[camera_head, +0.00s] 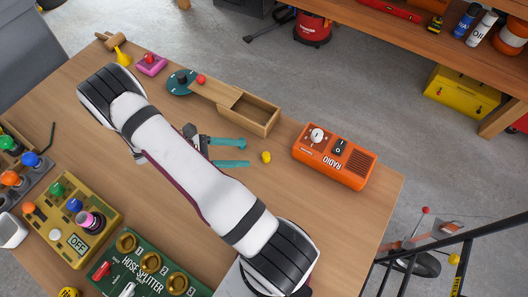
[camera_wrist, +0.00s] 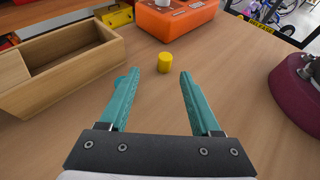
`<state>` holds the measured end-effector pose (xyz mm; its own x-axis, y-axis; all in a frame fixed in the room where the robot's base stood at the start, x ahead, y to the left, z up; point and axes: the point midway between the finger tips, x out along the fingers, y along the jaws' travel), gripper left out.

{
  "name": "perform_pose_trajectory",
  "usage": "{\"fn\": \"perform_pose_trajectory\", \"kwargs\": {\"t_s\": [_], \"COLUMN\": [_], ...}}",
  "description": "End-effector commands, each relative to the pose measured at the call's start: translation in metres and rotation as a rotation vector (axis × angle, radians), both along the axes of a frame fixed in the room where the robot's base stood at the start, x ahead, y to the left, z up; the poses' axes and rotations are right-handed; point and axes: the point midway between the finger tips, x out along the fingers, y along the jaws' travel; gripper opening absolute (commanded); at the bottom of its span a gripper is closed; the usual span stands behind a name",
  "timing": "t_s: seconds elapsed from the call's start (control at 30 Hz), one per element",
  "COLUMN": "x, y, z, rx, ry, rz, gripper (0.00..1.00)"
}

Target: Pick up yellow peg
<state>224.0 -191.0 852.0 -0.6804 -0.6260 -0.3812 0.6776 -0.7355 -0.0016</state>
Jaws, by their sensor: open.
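The yellow peg (camera_head: 266,157) is a small cylinder standing on the wooden table, between the wooden box and the orange radio. In the wrist view the yellow peg (camera_wrist: 165,62) stands upright just beyond my fingertips, roughly in line with the gap between them. My gripper (camera_wrist: 157,78) has two teal fingers, spread open with nothing between them. In the head view my gripper (camera_head: 246,154) points right toward the peg, with its fingertips a little short of it. The fingers do not touch the peg.
The orange radio (camera_head: 336,155) stands right of the peg. The wooden box (camera_head: 262,128) with an open compartment lies behind my fingers, and left of them in the wrist view. The table (camera_head: 345,215) is bare in front of the radio. Control boxes (camera_head: 150,262) crowd the lower left.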

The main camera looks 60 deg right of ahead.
Motion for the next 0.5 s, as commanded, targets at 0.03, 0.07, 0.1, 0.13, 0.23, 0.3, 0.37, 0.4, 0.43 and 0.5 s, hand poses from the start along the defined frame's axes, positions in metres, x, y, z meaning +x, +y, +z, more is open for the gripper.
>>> {"fn": "perform_pose_trajectory", "kwargs": {"t_s": [0.03,0.07,0.1,0.13,0.23,0.3,0.37,0.4,0.43,0.5], "x": [-0.008,-0.012,-0.015,-0.018,-0.029,-0.043,-0.053,-0.057,-0.059,-0.062], "y": [-0.006,-0.01,-0.013,-0.015,-0.022,-0.029,-0.036,-0.04,-0.042,-0.045], "z": [-0.004,-0.006,-0.008,-0.009,-0.013,-0.016,-0.019,-0.022,-0.024,-0.026], "rx": [0.002,0.0,0.001,-0.001,0.001,0.001,0.001,0.002,0.002,0.002], "ry": [0.003,0.003,0.001,0.001,0.001,0.003,0.001,0.0,-0.001,-0.002], "rz": [-0.003,-0.004,-0.002,-0.002,-0.004,-0.004,-0.004,-0.004,-0.002,-0.002], "gripper": [0.65,0.65,0.65,0.65,0.65,0.65,0.65,0.65,0.65,0.65]}}
